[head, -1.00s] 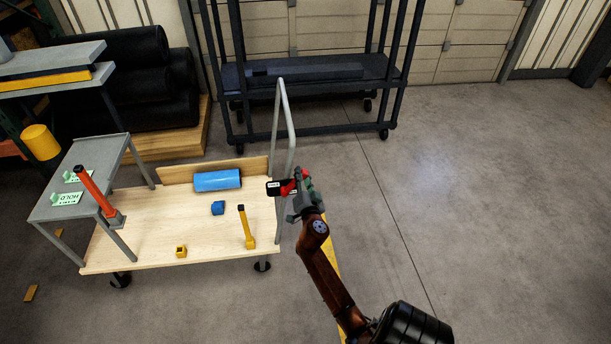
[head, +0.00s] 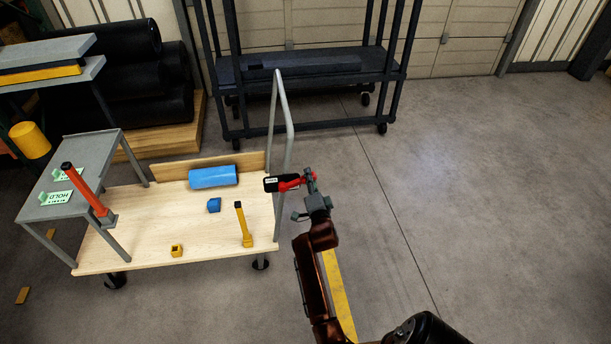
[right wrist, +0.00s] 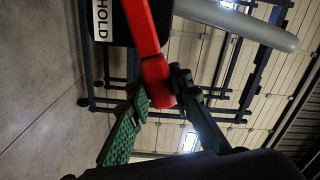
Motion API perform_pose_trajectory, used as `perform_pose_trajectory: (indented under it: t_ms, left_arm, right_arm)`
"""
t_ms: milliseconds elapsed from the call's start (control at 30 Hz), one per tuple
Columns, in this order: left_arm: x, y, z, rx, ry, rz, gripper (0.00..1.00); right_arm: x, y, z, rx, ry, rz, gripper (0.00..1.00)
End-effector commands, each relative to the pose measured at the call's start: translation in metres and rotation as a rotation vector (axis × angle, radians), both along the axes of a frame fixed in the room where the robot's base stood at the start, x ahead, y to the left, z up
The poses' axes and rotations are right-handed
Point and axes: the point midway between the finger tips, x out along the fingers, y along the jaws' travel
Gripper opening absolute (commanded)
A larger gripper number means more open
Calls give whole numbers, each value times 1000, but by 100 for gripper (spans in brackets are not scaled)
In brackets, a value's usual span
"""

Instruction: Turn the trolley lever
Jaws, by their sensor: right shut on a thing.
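The trolley (head: 125,240) is a pale wooden deck with a grey hoop handle (head: 285,140) at its right end. A red lever (head: 290,185) sticks out to the right beside the hoop, with a black plate (head: 271,184) bearing a white label at its left. In the right wrist view the plate (right wrist: 104,20) reads HOLD and the red lever (right wrist: 150,50) runs down to my fingers. My right gripper (head: 311,183) is shut on the lever's outer end; its green-padded fingers (right wrist: 160,103) lie on either side of it. My left gripper is not in view.
A dark rack (head: 330,70) stands behind. Floor at right is clear.

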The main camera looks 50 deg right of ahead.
Motion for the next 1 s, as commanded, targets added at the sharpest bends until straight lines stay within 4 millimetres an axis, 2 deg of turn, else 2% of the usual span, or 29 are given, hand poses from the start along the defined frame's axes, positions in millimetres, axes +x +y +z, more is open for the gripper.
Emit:
perform_pose_trajectory:
  t_ms: [567,600,700,1000]
  left_arm:
    - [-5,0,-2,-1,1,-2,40]
    - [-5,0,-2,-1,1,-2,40]
    - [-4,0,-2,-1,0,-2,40]
    - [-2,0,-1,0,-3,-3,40]
  right_arm:
    - [-4,-4,-7,37,-22,-4,0]
    - [-4,-4,-7,37,-22,-4,21]
    - [-4,-4,-7,35,-21,-5,28]
    - [-4,-4,-3,31,-23,-4,28]
